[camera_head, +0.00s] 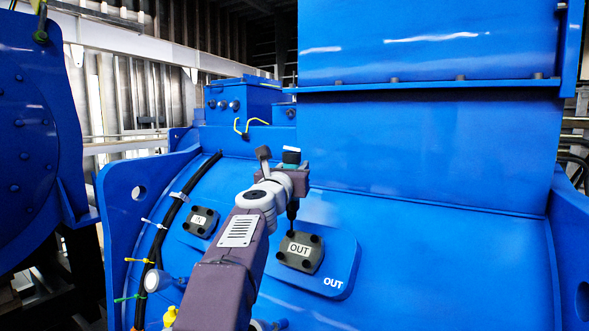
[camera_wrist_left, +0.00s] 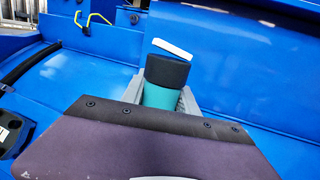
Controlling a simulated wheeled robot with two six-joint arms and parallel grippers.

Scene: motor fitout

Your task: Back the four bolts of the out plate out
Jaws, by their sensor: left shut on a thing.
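The out plate (camera_head: 299,266) is a dark square plate with a white OUT label and dark bolts at its corners. It sits on a blue raised pad on the motor's sloping side. My left gripper (camera_head: 291,177) is shut on a teal and black power driver with a white end (camera_head: 291,156). The driver also shows in the left wrist view (camera_wrist_left: 162,92) between the fingers. Its dark shaft points down to the plate's upper left corner bolt. The tip appears at that bolt, but I cannot tell whether it is seated. My right gripper is out of view.
A similar IN plate (camera_head: 200,221) lies left of my left arm. A black cable (camera_head: 176,207) with coloured ties runs down the left side. A tall blue housing (camera_head: 430,140) rises behind. The blue surface right of the out plate is clear.

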